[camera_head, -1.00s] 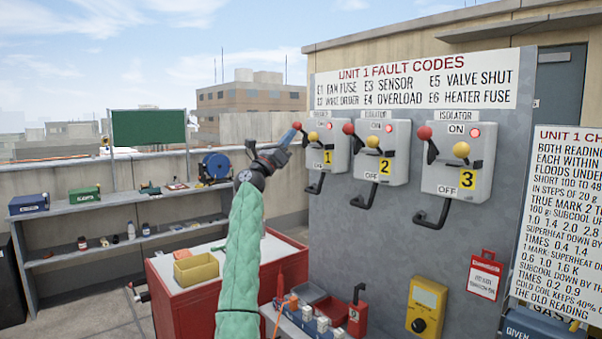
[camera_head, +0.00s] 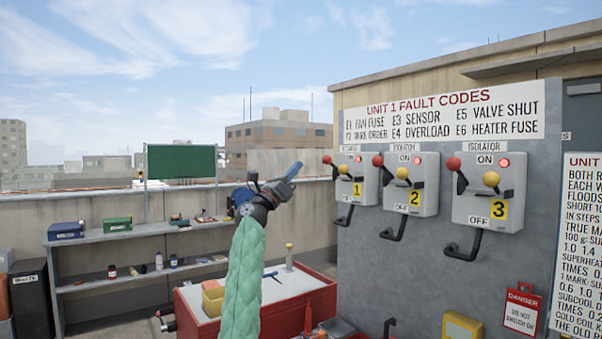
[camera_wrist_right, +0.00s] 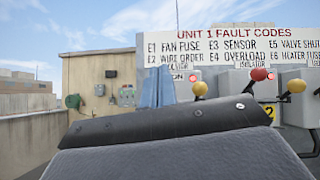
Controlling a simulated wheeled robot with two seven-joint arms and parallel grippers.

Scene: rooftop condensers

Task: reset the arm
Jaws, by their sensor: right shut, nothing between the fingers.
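My right arm, in a green sleeve, reaches up from the bottom of the head view. Its gripper (camera_head: 294,171) is shut and empty, with blue fingertips pointing up and right. It is in the air left of the isolator 1 box (camera_head: 357,174), apart from it. In the right wrist view the blue fingers (camera_wrist_right: 157,92) stand together in front of the fault code sign (camera_wrist_right: 235,46). My left gripper is in neither view.
Isolators 2 (camera_head: 412,183) and 3 (camera_head: 487,191) are on the grey panel to the right, their levers jutting out. Below my arm stands a red cabinet (camera_head: 207,327). A grey shelf (camera_head: 140,236) with boxes and bottles is at the left.

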